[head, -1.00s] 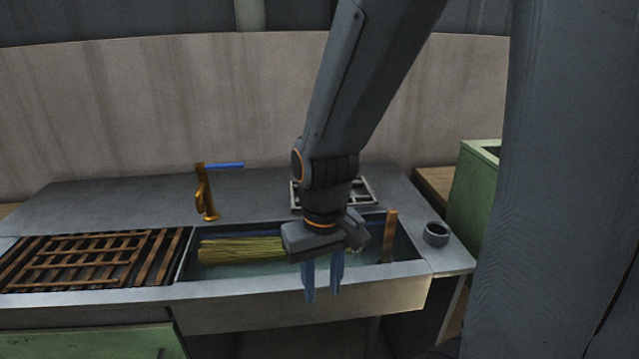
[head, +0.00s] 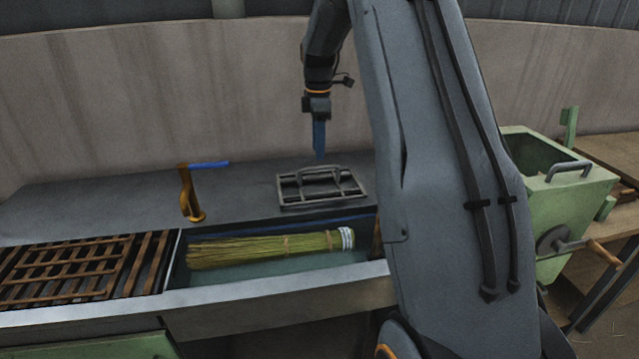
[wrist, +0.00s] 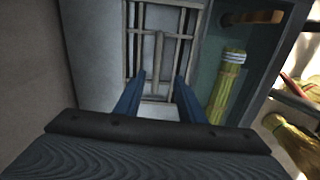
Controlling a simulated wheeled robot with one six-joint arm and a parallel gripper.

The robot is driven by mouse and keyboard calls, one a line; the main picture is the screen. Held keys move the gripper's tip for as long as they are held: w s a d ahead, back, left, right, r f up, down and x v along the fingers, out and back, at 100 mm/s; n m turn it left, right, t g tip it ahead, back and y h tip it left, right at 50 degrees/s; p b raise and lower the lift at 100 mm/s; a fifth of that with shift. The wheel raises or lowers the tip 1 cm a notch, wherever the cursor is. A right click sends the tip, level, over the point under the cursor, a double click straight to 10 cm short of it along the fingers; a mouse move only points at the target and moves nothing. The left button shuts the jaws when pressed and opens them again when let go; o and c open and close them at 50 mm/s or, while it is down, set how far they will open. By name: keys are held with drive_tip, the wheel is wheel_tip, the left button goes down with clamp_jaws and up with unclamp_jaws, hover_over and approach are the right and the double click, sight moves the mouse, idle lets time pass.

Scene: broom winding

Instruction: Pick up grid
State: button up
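The grid (head: 291,198), a grey metal frame with crossbars and a raised handle, lies flat on the grey counter behind the basin. It also shows in the wrist view (wrist: 131,45), ahead of my fingers. My gripper (head: 319,157) points down just behind and above the grid, apart from it. In the wrist view the two blue fingers (wrist: 156,90) stand apart with nothing between them. In the head view the fingers overlap edge-on.
A straw broom bundle (head: 262,246) lies in the water-filled basin in front of the grid. A brass tap (head: 187,194) with a blue lever stands left. A green bin (head: 570,200) stands right. The wall rises close behind.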

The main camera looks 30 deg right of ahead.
sight(319, 166)
drive_tip(key=shift+w+d+f, duration=0.1)
drive_tip(key=shift+w+d, duration=0.15)
drive_tip(key=shift+d, duration=0.05)
drive_tip(key=shift+f, duration=0.3)
drive_tip(key=shift+a+f+p, duration=0.1)
drive_tip(key=shift+f+p, duration=1.2)
drive_tip(key=shift+f, duration=2.1)
clamp_jaws()
drive_tip(key=shift+w, duration=0.1)
